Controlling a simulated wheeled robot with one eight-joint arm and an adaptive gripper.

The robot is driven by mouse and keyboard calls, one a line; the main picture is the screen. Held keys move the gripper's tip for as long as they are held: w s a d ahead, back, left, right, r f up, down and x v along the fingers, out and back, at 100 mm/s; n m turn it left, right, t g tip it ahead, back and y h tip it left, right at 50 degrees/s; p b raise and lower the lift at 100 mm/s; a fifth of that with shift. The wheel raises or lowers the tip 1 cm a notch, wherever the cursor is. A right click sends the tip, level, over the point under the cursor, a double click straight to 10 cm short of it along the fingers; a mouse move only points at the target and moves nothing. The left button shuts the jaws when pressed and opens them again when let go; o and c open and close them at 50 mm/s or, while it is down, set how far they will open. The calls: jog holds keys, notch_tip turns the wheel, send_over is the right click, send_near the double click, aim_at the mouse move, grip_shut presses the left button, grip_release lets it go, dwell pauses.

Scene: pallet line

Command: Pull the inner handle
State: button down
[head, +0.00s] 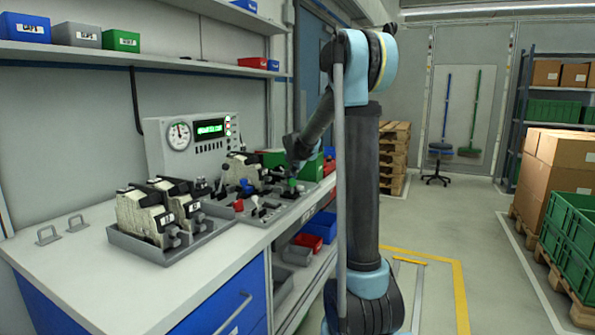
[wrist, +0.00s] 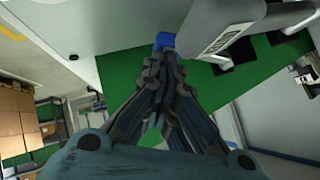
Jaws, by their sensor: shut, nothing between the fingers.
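My gripper (wrist: 164,62) is shut and empty in the wrist view, its dark fingers together. A blue piece (wrist: 163,41) shows right at the fingertips; I cannot tell whether they touch. A grey block with a dark handle-like bar (wrist: 232,38) is close by on the right. In the head view, my arm reaches over the worktable, its end small above the fixtures. Two small grey bar handles, one nearer (head: 47,236) and one farther (head: 77,223), stand on the worktable's left part, well away from my gripper. I cannot tell which handle is the inner one.
The worktable (head: 95,275) carries a grey tray (head: 150,250) of blocky cream-and-dark units, and a panel with a gauge (head: 180,135). Blue drawers (head: 222,312) are below it. Shelves with bins are above. A pallet of boxes and green crates (head: 580,225) stands right.

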jog(key=shift+r, duration=0.1)
dwell(0.3)
jog(key=shift+s+d+r, duration=0.1)
jog(key=shift+d+r, duration=0.05)
jog(key=shift+r, duration=0.15)
jog(key=w+d+r+v, duration=0.1)
jog(key=v, duration=1.1)
jog(key=shift+r, duration=0.35)
jog(key=shift+w, duration=0.1)
jog(key=s+d+f+n+g, duration=0.1)
jog(key=s+d+f, duration=0.15)
jog(key=s, duration=0.55)
jog(key=s+d+f+n+g, duration=0.2)
jog(key=s+f, duration=0.2)
jog(key=s, duration=0.4)
jog(key=s+d+f+n+g, duration=0.15)
jog(key=s+f, duration=0.25)
jog(key=s, duration=0.4)
jog(key=s+f+n+g, duration=0.1)
jog(key=s+f+n, duration=0.1)
jog(key=s+f, duration=0.5)
jog(key=s+d+f+n+g+y, duration=0.1)
jog(key=s+f, duration=0.7)
jog(key=s, duration=0.8)
jog(key=shift+f+n+g, duration=0.3)
jog(key=shift+n+g, duration=0.35)
jog(key=shift+g, duration=0.1)
